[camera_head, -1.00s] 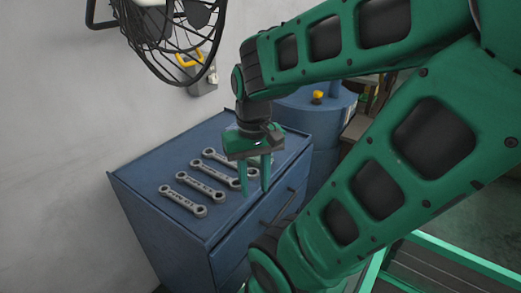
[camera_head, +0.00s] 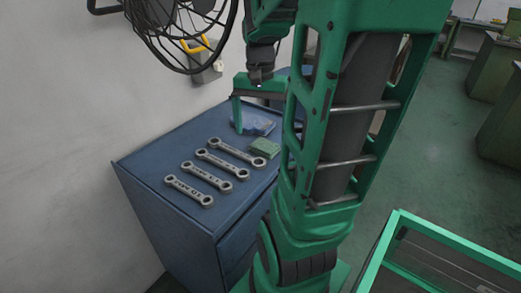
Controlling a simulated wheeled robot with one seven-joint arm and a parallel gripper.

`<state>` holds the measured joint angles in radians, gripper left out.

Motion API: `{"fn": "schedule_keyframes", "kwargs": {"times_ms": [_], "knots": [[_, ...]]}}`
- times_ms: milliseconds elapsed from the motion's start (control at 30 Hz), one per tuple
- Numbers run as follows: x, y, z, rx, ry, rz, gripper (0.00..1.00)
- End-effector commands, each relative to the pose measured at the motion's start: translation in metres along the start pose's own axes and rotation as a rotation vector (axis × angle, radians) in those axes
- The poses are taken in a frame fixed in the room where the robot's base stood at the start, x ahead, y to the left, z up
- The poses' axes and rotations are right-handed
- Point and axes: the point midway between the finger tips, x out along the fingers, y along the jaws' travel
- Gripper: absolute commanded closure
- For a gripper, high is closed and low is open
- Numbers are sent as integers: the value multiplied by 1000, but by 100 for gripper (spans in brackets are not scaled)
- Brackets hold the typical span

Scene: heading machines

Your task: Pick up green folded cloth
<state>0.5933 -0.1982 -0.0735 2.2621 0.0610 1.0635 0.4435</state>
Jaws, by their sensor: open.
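The green folded cloth (camera_head: 265,148) lies on top of the blue cabinet (camera_head: 148,153), at its right side just beyond the wrenches. My gripper (camera_head: 252,118) is above the far right part of the cabinet top, behind the cloth in the picture. Its left finger points down beside a blue item (camera_head: 256,124), which looks like a folded cloth. The right finger is hidden behind my arm. My gripper is open, and I see nothing held in it.
Several grey wrenches (camera_head: 214,169) lie in a row on the cabinet top. A wire fan (camera_head: 185,35) and a wall box with a yellow handle (camera_head: 203,58) are at the upper left. A green-framed cart (camera_head: 440,233) stands at the lower right.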

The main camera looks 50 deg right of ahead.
Motion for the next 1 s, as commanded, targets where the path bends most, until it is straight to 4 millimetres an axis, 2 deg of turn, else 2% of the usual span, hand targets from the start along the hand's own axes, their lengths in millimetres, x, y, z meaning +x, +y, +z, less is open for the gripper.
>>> {"fn": "schedule_keyframes", "kwargs": {"times_ms": [33, 100, 200, 300, 433, 700, 1000], "knots": [[0, -1, -19, 72, -4, 1, 8], [-1, -4, -40, 157, -8, -3, 8], [-1, -7, -63, 251, -12, -10, 8], [0, -7, -77, 309, -15, -14, 8], [9, -8, -82, 335, -19, -15, 8], [47, -9, -81, 333, -20, -15, 8], [70, -11, -81, 332, -20, -15, 8]]}}
